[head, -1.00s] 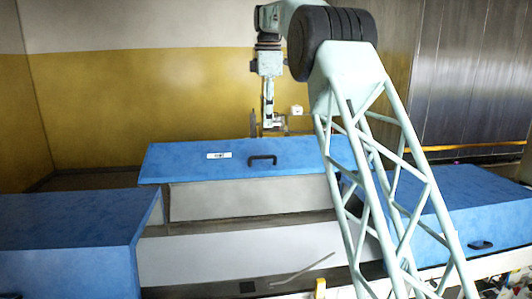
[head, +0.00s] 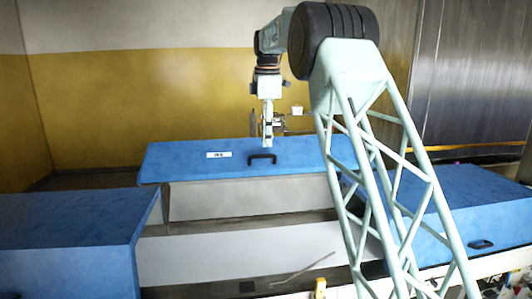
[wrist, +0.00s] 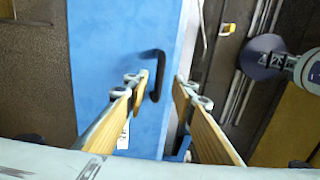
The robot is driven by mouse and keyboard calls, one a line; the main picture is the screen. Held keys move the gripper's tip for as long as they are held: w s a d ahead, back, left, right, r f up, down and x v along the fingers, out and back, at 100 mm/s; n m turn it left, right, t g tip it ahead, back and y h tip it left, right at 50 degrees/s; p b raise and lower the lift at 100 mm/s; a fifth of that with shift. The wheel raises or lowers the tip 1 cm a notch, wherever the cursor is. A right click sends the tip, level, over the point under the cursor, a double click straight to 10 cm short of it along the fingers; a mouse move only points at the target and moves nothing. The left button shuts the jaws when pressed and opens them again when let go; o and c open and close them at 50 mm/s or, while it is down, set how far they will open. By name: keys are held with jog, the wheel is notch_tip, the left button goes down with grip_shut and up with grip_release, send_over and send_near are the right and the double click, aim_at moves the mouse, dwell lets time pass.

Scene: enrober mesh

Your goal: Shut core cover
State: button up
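The core cover looks to be the middle blue lid (head: 200,168), which has a white label (head: 219,155) and a black handle (head: 262,158). It sits raised above the grey housing (head: 250,199), with a dark gap below the housing's upper panel. My gripper (head: 267,146) hangs fingers-down just above and behind the handle in the head view. In the wrist view my gripper (wrist: 160,80) is open. The handle (wrist: 156,76) shows between the fingers, nearer the left one, over the blue lid (wrist: 98,55). I cannot tell whether a finger touches it.
A blue cover (head: 70,230) stands at the left, and another blue cover (head: 460,205) with a black handle (head: 481,244) at the right. A thin rod (head: 302,268) lies on the front ledge. My lattice arm link crosses the right of the view. The yellow wall is behind.

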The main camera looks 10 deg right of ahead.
jog(key=shift+w+f, duration=0.15)
jog(key=shift+f, duration=1.3)
jog(key=shift+w+f, duration=0.1)
jog(key=shift+f, duration=1.35)
grip_shut()
